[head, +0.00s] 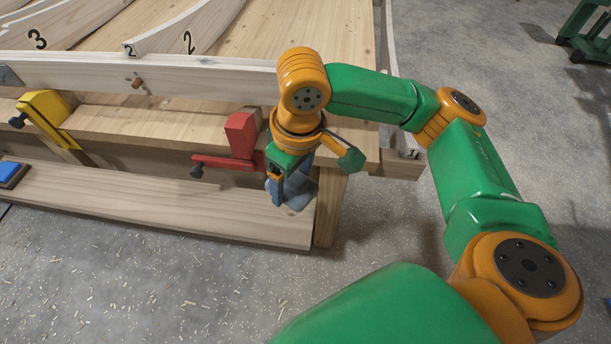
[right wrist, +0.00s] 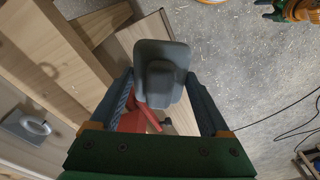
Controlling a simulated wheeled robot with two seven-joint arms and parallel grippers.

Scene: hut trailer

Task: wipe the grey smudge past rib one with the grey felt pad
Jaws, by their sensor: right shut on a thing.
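The grey felt pad (right wrist: 158,72) is a grey block with a raised grip, between the fingers of my right gripper (right wrist: 160,96) in the right wrist view. That gripper is shut on the pad. In the head view the gripper (head: 286,184) points down over the right end of the lower plank, with the pad (head: 297,197) below it, partly covered by the fingers. Rib one (head: 391,80), marked 1 at its near end, is a pale strip along the table's right edge, partly behind my right arm. I see no grey smudge.
A red clamp (head: 238,140) sits close left of my gripper, a yellow clamp (head: 47,114) farther left. The lower plank (head: 150,205) holds a blue block (head: 10,172). A grey plate with a ring handle (right wrist: 32,127) shows in the wrist view.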

